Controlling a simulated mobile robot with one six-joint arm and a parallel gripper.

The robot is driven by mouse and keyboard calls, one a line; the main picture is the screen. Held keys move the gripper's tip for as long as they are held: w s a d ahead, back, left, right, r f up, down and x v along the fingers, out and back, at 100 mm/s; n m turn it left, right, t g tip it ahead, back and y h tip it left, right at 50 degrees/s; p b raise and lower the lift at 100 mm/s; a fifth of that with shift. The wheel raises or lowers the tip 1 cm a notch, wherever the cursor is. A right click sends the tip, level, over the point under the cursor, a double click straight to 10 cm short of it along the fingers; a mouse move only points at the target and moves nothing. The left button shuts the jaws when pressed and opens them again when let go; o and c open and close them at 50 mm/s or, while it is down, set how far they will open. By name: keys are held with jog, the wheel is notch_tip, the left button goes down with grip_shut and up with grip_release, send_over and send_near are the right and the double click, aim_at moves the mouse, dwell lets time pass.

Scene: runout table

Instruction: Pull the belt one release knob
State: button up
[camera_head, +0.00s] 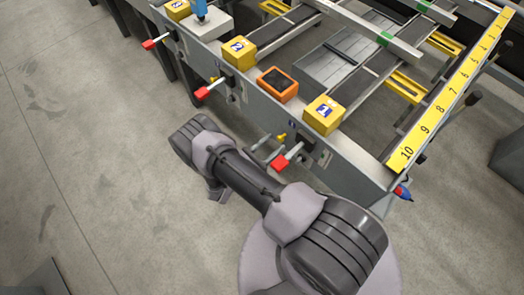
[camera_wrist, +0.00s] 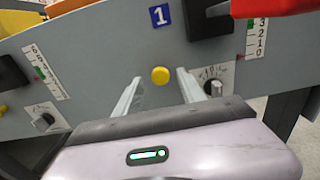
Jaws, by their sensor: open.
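The release knob, small, round and yellow (camera_wrist: 160,75), sticks out of the grey side panel below a blue label with a 1 (camera_wrist: 159,15) in the wrist view. In the head view the yellow knob (camera_head: 281,137) shows just beyond my fingertips. My gripper (camera_wrist: 160,73) is open, with one pale finger on each side of the knob in the picture. In the head view my gripper (camera_head: 264,149) points at the panel under the yellow block marked 1 (camera_head: 323,115). I cannot tell whether the fingertips reach past the knob head.
A red-handled lever (camera_head: 280,162) is close to the gripper; its red part (camera_wrist: 270,7) shows at upper right in the wrist view. Dials (camera_wrist: 214,87) and scales flank the knob. Another yellow knob (camera_wrist: 3,110) is at far left. An orange-framed device (camera_head: 277,85) sits on the rail.

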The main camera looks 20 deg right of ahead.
jog(key=p+v, duration=0.1)
jog(key=v, duration=1.5)
jog(key=shift+s+a+p, duration=0.15)
jog(key=shift+a+p, duration=0.2)
